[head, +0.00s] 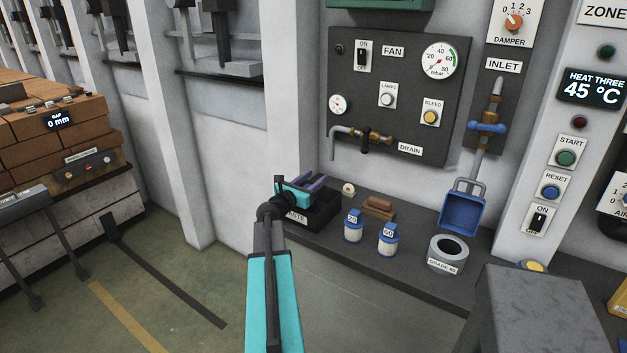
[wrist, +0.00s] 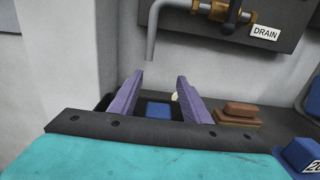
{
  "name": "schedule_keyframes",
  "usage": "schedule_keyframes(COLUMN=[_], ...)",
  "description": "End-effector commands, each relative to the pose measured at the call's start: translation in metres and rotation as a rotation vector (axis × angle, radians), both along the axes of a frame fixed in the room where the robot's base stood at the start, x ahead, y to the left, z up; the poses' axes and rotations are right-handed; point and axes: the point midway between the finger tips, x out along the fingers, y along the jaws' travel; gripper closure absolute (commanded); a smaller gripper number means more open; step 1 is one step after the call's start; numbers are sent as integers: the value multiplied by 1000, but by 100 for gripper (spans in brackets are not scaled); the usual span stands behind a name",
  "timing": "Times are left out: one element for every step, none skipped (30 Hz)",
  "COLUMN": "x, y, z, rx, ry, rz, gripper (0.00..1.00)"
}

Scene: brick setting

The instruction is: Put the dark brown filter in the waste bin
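My gripper (head: 305,184) is over the black waste bin (head: 322,222) on the dark shelf. In the wrist view its two purple fingers (wrist: 158,98) stand wide apart with nothing pinched between them. A blue square-topped thing (wrist: 158,110) shows below, between the fingers, apparently inside the bin; its body is hidden. I cannot make out a dark brown filter for certain. Two pale filters with blue caps, marked 20 (head: 353,228) and 60 (head: 388,240), stand upright right of the bin.
A brown block-like object (head: 378,206) and a small cream ring (head: 348,189) lie near the bin. The drain pipe (head: 334,145) hangs from the wall panel above the shelf.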

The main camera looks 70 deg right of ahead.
Motion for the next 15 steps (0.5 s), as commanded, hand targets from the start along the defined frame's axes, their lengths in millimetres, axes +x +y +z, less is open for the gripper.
schedule_keyframes(x=[-2,-2,-2,-2,-2,-2,-2,-2,-2,-2,-2,-2,-2,-2,-2], y=[2,2,2,3,3,3,3,3,3,3,3,3,3,3,3], z=[-12,-12,-12,-12,-12,-12,-11,-10,-9,-8,-6,-4,-2,0,3], rx=[15,15,15,15,15,15,15,15,15,15,15,15,15,15,14], ry=[-3,-3,-3,-3,-3,-3,-3,-3,-3,-3,-3,-3,-3,-3,-3], rz=[-3,-3,-4,-4,-4,-4,-4,-4,-4,-4,-4,-4,-4,-4,-4], gripper=[57,57,57,57,57,57,57,57,57,57,57,57,57,57,57])
